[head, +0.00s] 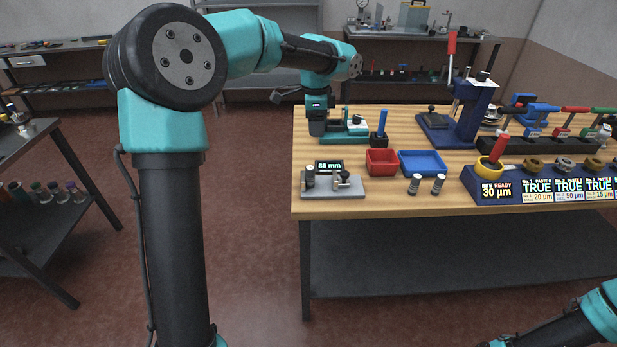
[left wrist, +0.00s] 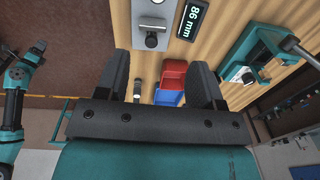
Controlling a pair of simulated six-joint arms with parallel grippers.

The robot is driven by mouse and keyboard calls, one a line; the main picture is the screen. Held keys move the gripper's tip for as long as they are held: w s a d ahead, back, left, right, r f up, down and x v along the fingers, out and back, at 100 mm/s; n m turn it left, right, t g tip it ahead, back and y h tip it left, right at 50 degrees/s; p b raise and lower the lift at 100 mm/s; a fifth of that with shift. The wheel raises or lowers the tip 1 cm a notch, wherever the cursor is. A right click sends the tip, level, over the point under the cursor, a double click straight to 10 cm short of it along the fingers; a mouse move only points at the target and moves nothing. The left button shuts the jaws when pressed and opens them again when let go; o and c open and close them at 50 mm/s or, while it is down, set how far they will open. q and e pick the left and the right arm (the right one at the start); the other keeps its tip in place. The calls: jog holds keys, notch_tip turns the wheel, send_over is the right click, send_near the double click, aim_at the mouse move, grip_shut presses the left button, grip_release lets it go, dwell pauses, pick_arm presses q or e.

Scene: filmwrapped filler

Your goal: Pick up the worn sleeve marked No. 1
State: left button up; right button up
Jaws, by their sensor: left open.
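Two short metal sleeves with dark bands stand upright on the bench near its front edge, the left sleeve (head: 414,184) and the right sleeve (head: 438,184). No mark can be read on either, so I cannot tell which is No. 1. My left gripper (head: 318,128) is over the left part of the bench, behind the grey gauge and apart from the sleeves. In the left wrist view its jaws (left wrist: 161,72) are open with nothing held. A small metal cylinder (left wrist: 137,88) shows beside one finger there, partly hidden.
A grey gauge (head: 350,188) reading 86 mm stands at the bench's front left. A red bin (head: 381,163) and a blue bin (head: 422,163) sit behind the sleeves. A blue press (head: 472,112) and a paste station (head: 497,190) stand to the right.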

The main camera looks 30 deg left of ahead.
pick_arm(q)
jog(key=shift+s+a+r+g, duration=0.3)
jog(key=shift+s+a+r, duration=0.1)
jog(key=shift+s+a, duration=0.25)
jog(key=shift+d+f, duration=0.1)
send_over(310, 167)
jog(key=f, duration=1.1)
jog(key=shift+s+d, duration=0.1)
jog(key=shift+s, duration=0.15)
jog(key=shift+f, duration=0.5)
jog(key=shift+f, duration=0.1)
jog(key=shift+w+f, duration=0.2)
jog(key=shift+f, duration=2.3)
jog(key=shift+c, duration=0.2)
